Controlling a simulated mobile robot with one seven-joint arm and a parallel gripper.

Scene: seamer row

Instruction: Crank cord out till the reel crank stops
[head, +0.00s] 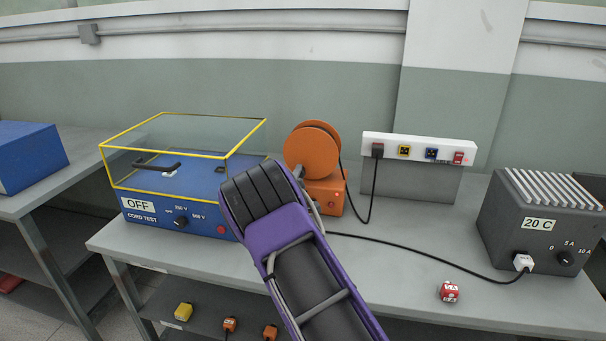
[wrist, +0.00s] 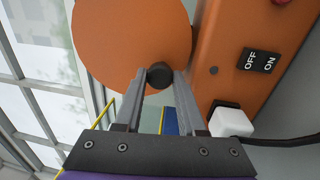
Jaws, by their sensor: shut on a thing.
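The orange cord reel (head: 313,150) stands on the bench, with a round drum above a box-shaped base. In the wrist view the orange disc (wrist: 125,40) fills the upper middle, and a dark round crank knob (wrist: 160,74) sticks out near its lower right edge. My gripper (wrist: 161,86) is shut on this knob, one grey finger on each side. In the head view my purple wrist hides the fingers and the knob. A black cord (head: 425,250) runs from behind my wrist across the bench to a white plug on the grey load box (head: 535,220).
A blue cord tester (head: 205,195) with a yellow-edged clear cover stands left of my arm. The wrist view shows an OFF/ON switch (wrist: 259,61) and a white plug (wrist: 230,122) on the reel's side.

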